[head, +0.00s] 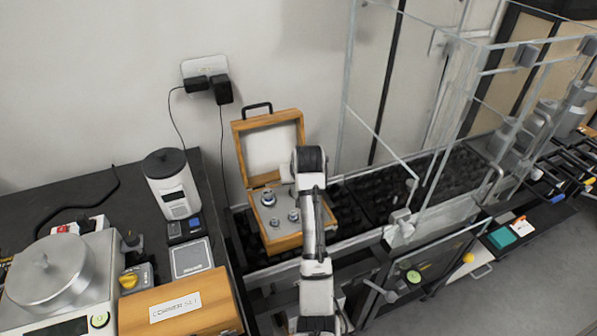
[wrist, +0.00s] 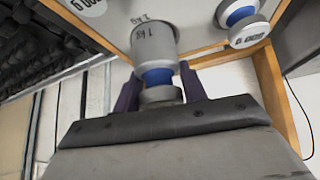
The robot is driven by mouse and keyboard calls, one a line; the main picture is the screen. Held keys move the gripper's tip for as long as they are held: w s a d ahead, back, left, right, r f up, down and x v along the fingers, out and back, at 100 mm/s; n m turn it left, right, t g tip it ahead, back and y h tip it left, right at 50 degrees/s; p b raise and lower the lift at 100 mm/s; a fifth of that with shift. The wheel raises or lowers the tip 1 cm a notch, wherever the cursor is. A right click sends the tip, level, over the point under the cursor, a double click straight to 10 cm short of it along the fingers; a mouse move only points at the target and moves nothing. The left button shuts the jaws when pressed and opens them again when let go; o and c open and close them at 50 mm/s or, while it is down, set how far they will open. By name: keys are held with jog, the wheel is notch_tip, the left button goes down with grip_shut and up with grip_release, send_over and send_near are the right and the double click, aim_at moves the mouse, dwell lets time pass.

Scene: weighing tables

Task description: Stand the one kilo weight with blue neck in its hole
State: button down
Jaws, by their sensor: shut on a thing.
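The one kilo weight (wrist: 152,40) is a grey metal cylinder marked "1 kg" with a blue neck and a round knob, seen in the wrist view. My gripper (wrist: 160,84) is shut on it at the neck and knob, one dark finger on each side. The weight is over the light panel of the wooden weight box (wrist: 215,56). Its base is at the top of the view, and I cannot tell whether it is in a hole or above it. In the head view my arm hides the gripper and the held weight; the open box (head: 283,243) shows there.
A smaller blue-necked weight (wrist: 242,22) stands beside the held one, near the box wall. In the head view several weights, such as a larger one (head: 268,198), stand in the box. A glass enclosure (head: 350,95) is to the right; a balance (head: 50,275) is at left.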

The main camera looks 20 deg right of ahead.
jog(key=f, duration=0.2)
jog(key=shift+s+a+f, duration=0.1)
jog(key=shift+s+f, duration=0.2)
jog(key=c, duration=1)
grip_release()
jog(key=shift+w+f, duration=0.1)
jog(key=shift+f, duration=0.25)
jog(key=shift+o, duration=1)
jog(key=shift+r, duration=0.25)
jog(key=shift+r, duration=0.3)
jog(key=d+b+v, duration=0.1)
jog(key=v, duration=1)
jog(key=shift+a+r+b, duration=0.35)
jog(key=shift+a+b, duration=0.05)
